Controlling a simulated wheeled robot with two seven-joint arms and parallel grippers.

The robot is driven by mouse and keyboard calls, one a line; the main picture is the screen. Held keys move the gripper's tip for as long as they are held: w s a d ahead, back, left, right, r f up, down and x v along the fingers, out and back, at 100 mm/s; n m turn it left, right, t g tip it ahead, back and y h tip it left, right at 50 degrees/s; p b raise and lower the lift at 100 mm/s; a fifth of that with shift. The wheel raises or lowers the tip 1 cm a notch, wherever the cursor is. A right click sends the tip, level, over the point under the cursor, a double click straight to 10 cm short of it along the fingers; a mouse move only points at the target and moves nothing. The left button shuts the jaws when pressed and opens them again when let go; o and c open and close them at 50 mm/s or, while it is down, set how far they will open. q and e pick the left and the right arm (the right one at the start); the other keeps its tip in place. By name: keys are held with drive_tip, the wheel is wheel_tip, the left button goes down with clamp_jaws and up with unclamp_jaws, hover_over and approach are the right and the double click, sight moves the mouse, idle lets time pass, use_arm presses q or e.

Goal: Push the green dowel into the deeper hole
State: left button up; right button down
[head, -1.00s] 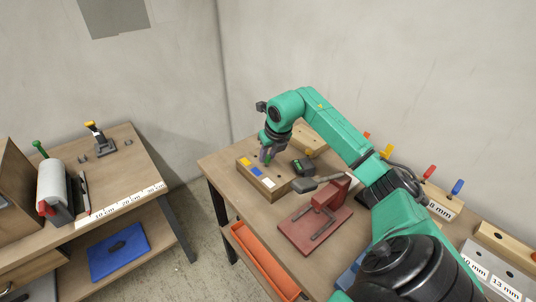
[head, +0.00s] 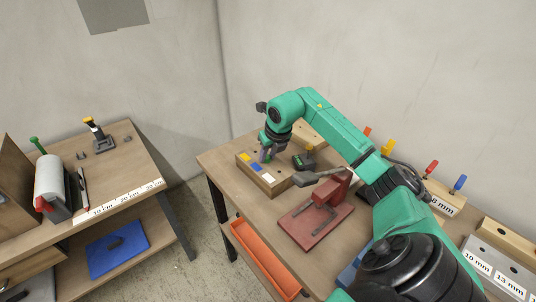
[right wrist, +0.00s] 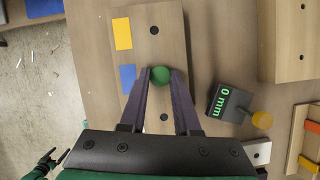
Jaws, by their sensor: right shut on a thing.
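A wooden block (head: 276,189) with yellow, blue and white labels lies on the right bench; it also shows in the right wrist view (right wrist: 136,47). One dark hole (right wrist: 154,30) is beside the yellow label and another (right wrist: 164,117) is nearer my gripper's base. My right gripper (right wrist: 160,78) is shut on the green dowel (right wrist: 161,74), between these holes and to the right of the blue label. I see the dowel end-on, so its depth and whether it is in a hole cannot be told. In the head view, my right gripper (head: 265,154) points down over the block.
A dark gauge (right wrist: 230,103) reading "0 mm" lies right of the block. A red stand (head: 316,220) is nearer on the bench. Another wooden block (right wrist: 292,40) stands behind. An orange tray (head: 263,259) is below the bench.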

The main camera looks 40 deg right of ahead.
drive_tip(key=c, duration=0.6)
unclamp_jaws()
drive_tip(key=shift+o, duration=0.2)
drive_tip(key=b+v, duration=0.1)
drive_tip(key=v, duration=1.3)
drive_tip(key=shift+s+r, duration=0.2)
drive_tip(key=shift+r, duration=0.05)
